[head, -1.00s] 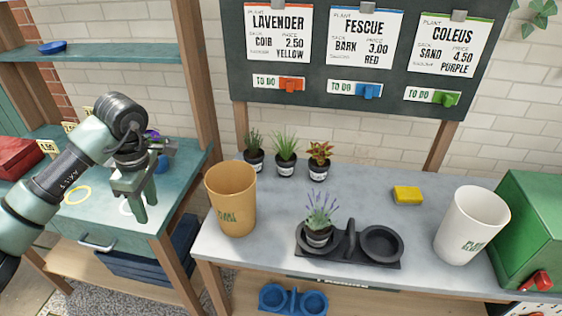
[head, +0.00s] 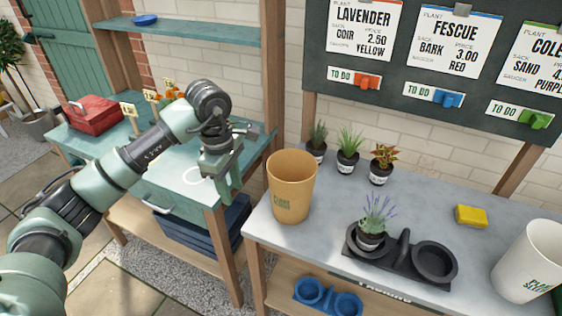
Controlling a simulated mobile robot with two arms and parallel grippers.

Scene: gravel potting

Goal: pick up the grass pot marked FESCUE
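Three small potted plants stand at the back of the grey bench. The middle one, a bright green grass pot (head: 347,166), has a dark pot with a pale label too small to read. A greyer-green spiky plant (head: 317,152) is left of it, and an orange-leaved plant (head: 381,176) is right of it. The upright board's middle card reads FESCUE (head: 455,40). My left gripper (head: 226,192) points down over the green side table, left of the tan pot and apart from the plants. It looks open and empty. My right gripper is out of view.
A tall tan pot (head: 290,195) stands at the bench's left, between my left gripper and the plants. A black double tray (head: 405,268) holds a lavender pot (head: 372,240). A yellow sponge (head: 471,216) and white pot (head: 527,262) are at right. Blue saucers (head: 325,297) sit below.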

